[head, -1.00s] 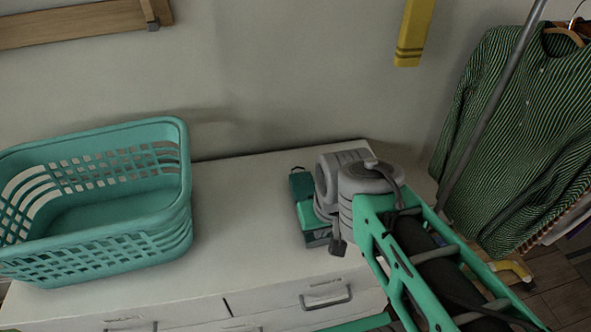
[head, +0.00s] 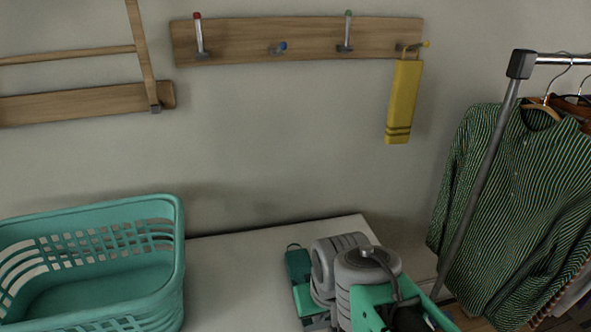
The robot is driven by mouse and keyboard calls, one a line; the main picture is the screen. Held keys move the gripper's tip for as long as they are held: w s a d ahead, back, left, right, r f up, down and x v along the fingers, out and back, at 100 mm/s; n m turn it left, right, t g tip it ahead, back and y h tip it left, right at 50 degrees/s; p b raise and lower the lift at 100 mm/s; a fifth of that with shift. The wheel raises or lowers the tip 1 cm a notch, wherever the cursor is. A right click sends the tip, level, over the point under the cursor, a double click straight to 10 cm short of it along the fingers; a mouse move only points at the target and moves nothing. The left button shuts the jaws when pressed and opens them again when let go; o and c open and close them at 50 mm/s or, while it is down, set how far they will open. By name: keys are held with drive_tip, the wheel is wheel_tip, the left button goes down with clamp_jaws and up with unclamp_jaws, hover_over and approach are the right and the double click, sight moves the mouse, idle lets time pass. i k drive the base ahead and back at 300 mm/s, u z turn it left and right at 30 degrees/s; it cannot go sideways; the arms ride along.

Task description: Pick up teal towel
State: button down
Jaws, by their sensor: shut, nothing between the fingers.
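A small dark teal piece with a loop at its top (head: 298,263), which looks like the folded teal towel, lies on the white dresser top. It is just left of my grey wrist, and its lower part is hard to separate from my gripper. My gripper (head: 314,318) is low over the dresser, beside or over this piece, partly cut off by the bottom edge. It is shut with nothing held. Its fingertips are hidden, so I cannot tell whether they touch the towel.
A teal laundry basket (head: 172,262) stands on the dresser (head: 225,260) at left. A wooden hook rail (head: 240,40) is on the wall, with a yellow towel (head: 402,100) on its right hook. A clothes rack (head: 480,170) with striped shirts (head: 520,190) stands at right.

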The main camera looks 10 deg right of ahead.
sight(298, 263)
drive_tip(key=z, duration=0.1)
drive_tip(key=k, duration=0.75)
drive_tip(key=u, duration=0.95)
drive_tip(key=i, duration=0.7)
drive_tip(key=z, duration=0.9)
